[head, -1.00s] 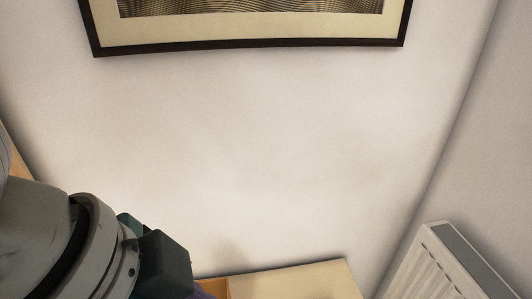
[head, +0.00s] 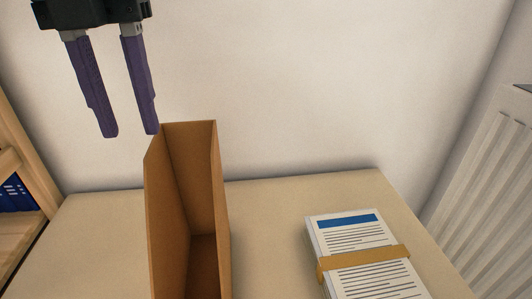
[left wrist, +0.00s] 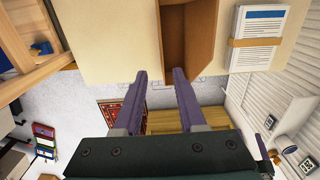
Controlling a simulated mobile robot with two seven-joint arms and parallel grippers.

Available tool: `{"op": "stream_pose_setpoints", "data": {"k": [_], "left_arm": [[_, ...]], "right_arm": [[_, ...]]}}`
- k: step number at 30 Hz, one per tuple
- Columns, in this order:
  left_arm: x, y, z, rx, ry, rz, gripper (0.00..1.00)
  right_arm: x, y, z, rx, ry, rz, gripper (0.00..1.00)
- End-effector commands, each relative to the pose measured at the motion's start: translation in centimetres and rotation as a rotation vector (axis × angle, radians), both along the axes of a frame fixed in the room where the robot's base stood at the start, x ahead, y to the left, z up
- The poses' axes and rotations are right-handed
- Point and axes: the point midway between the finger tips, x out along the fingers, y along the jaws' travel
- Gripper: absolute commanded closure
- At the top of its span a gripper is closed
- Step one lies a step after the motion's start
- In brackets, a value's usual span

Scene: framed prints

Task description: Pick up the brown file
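The brown file (head: 190,180) is an open-topped upright box on the pale table, at the lower middle of the head view. Its lower front is cut off by the frame edge. My left gripper (head: 131,132) points down with two purple fingers spread apart and nothing between them. In the head view the fingertips show just left of the file's top back edge, apart from it. In the left wrist view the file (left wrist: 199,35) lies beyond the fingertips of the left gripper (left wrist: 160,76).
A banded stack of papers (head: 362,262) lies on the table (head: 268,235) right of the file. A white radiator (head: 490,180) is at the right and a wooden shelf (head: 22,190) at the left. The table between file and papers is clear.

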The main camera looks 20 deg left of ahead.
Motion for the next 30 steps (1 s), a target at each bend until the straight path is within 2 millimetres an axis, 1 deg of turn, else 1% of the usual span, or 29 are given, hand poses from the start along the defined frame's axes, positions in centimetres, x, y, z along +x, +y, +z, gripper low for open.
{"op": "stream_pose_setpoints", "data": {"k": [1, 3, 6, 11, 19, 22, 28, 29, 30], "left_arm": [[-0.1, 0.1, -0.9, 0.0, 0.005, -0.002, 0.6], [-0.1, 0.1, -1.9, 0.0, 0.006, -0.003, 0.6], [-0.1, 0.0, -3.3, 0.0, 0.005, -0.002, 0.6], [-0.1, -0.1, -4.6, 0.0, 0.004, -0.003, 0.6], [-0.1, -0.4, -8.7, -0.001, 0.003, -0.003, 0.6], [-0.1, -0.4, -9.3, 0.001, 0.001, -0.004, 0.6], [-0.1, -0.4, -9.3, 0.001, -0.001, -0.004, 0.6], [-0.1, -0.4, -9.3, 0.001, -0.001, -0.004, 0.61], [-0.1, -0.4, -9.3, 0.001, -0.001, -0.004, 0.66]], "right_arm": [[0.0, 0.0, -0.3, 0.0, -0.001, 0.0, 0.0], [0.0, 0.0, -0.3, 0.0, -0.001, 0.0, 0.0], [0.0, 0.0, -0.3, 0.001, -0.002, -0.001, 0.0], [0.1, 0.0, -0.4, 0.002, -0.002, -0.002, 0.0], [0.1, 0.1, -0.7, 0.005, -0.002, -0.004, 0.0], [0.1, 0.1, -0.7, 0.005, -0.002, -0.004, 0.0], [0.1, 0.1, -0.7, 0.005, -0.003, -0.004, 0.0], [0.1, 0.1, -0.7, 0.005, -0.003, -0.004, 0.0], [0.1, 0.1, -0.7, 0.005, -0.002, -0.004, 0.0]]}}
